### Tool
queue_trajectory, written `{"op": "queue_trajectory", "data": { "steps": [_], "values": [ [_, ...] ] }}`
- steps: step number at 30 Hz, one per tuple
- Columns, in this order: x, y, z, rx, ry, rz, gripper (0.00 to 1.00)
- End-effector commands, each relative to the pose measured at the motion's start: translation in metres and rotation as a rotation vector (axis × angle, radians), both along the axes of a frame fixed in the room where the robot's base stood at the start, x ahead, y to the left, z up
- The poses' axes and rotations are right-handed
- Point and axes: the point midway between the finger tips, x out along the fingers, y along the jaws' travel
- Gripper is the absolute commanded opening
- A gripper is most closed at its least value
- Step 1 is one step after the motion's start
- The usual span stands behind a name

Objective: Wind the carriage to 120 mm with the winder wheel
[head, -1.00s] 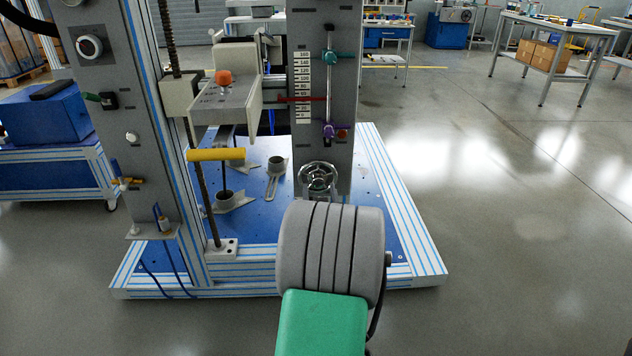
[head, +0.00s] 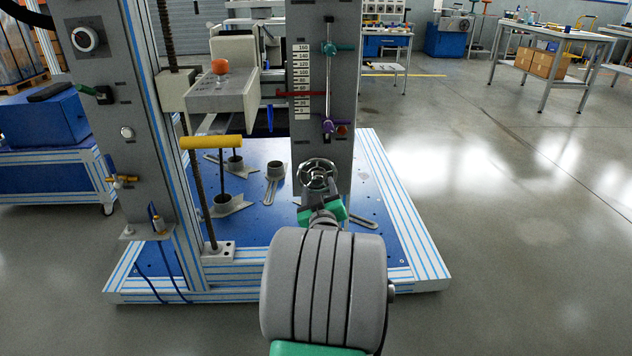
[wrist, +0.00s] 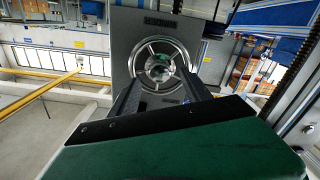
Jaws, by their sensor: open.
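The winder wheel (head: 317,175), a dark metal handwheel with spokes, sits low on the grey column; it also shows face-on in the wrist view (wrist: 160,62). My gripper (head: 318,198) is just in front of and below the wheel, its fingers partly hidden by my arm. In the wrist view its two dark fingers (wrist: 160,98) stand apart, pointing at the wheel; contact cannot be told. The grey carriage (head: 222,97) with an orange knob is at the screw on the left. A red pointer (head: 295,93) crosses the lower half of the scale (head: 303,72); its exact reading is unclear.
A teal clamp (head: 333,48) and a purple clamp (head: 329,126) sit on a rod beside the scale. A yellow handle (head: 212,142) is under the carriage. Loose metal fittings lie on the blue base plate (head: 385,235).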

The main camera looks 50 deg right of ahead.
Motion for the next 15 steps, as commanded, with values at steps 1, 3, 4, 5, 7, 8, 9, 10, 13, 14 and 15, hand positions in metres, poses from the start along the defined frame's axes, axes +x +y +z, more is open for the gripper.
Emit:
{"op": "queue_trajectory", "data": {
  "steps": [1,3,4,5,7,8,9,10,13,14,15],
  "values": [
    [0.0002,0.0003,-0.0078,-0.034,0.033,0.001,0.56],
    [0.0001,0.0002,-0.0073,-0.084,0.087,0.000,0.56],
    [0.0001,0.0001,-0.0074,-0.102,0.110,0.001,0.56],
    [0.0000,0.0000,-0.0068,-0.117,0.129,0.000,0.56],
    [0.0001,0.0001,-0.0044,-0.144,0.160,0.000,0.56],
    [0.0000,0.0002,-0.0035,-0.149,0.166,0.000,0.56],
    [0.0000,0.0001,-0.0023,-0.152,0.171,0.001,0.56],
    [0.0000,0.0001,-0.0017,-0.152,0.172,0.001,0.56],
    [0.0000,0.0000,-0.0011,-0.150,0.171,0.000,0.56],
    [0.0000,0.0000,-0.0011,-0.150,0.171,0.000,0.56],
    [0.0000,0.0000,-0.0015,-0.153,0.173,0.001,0.56]
  ]
}}
